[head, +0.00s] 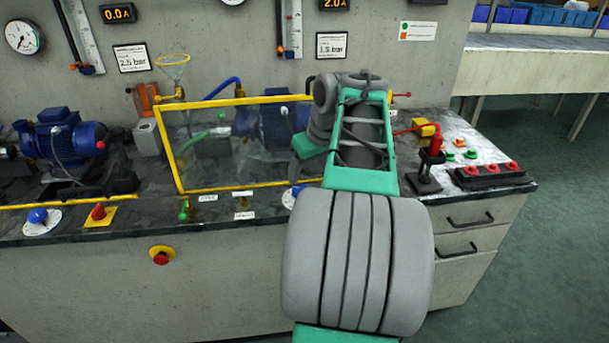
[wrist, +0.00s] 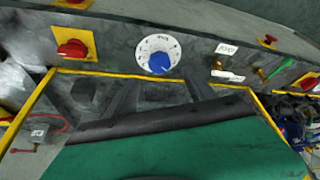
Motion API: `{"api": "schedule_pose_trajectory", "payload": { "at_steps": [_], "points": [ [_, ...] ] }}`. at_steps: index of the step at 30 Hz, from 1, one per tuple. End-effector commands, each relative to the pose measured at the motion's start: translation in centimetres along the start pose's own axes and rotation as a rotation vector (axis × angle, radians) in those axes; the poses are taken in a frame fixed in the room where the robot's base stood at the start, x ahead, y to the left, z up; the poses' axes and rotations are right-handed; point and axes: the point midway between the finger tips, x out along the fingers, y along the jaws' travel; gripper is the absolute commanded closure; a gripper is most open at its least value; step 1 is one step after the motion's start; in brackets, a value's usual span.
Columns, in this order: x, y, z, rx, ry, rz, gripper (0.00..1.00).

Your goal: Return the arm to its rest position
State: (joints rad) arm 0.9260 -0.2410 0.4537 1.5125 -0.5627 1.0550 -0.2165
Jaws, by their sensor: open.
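My arm (head: 357,250) reaches forward from the bottom of the head view, over the front edge of the bench (head: 130,234). Its bent far part stands in front of the right end of the yellow-framed clear guard (head: 236,101). My gripper is hidden behind the arm in the head view. In the wrist view my gripper (wrist: 160,88) shows as two dark fingers set apart on a dark bar, with nothing between them. A white dial with a blue knob (wrist: 159,62) lies beyond the fingertips.
A blue pump (head: 68,140) stands at left. A red emergency button (head: 161,256) is on the bench front. Right of my arm are a black stand with a red probe (head: 435,150) and a black strip with red buttons (head: 490,173). Open floor (head: 560,240) lies at right.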

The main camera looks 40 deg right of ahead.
Motion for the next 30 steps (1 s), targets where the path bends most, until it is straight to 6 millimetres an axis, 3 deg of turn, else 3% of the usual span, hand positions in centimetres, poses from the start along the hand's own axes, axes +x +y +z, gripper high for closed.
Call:
{"api": "schedule_pose_trajectory", "payload": {
  "at_steps": [11,14,17,20,21,24,27,30],
  "points": [
    [-0.2,0.0,0.0,0.000,0.000,0.000,0.36],
    [-0.8,-1.5,-0.5,-0.007,-0.003,-0.008,0.36],
    [-2.5,-6.7,-1.6,-0.030,-0.014,-0.032,0.36],
    [-5.1,-14.8,-1.4,-0.063,-0.037,-0.061,0.36],
    [-6.2,-18.1,-0.6,-0.079,-0.048,-0.070,0.36],
    [-8.4,-24.4,2.9,-0.117,-0.077,-0.077,0.36],
    [-9.4,-27.7,6.5,-0.148,-0.096,-0.071,0.36],
    [-9.5,-28.8,8.9,-0.167,-0.107,-0.063,0.36]
  ]
}}
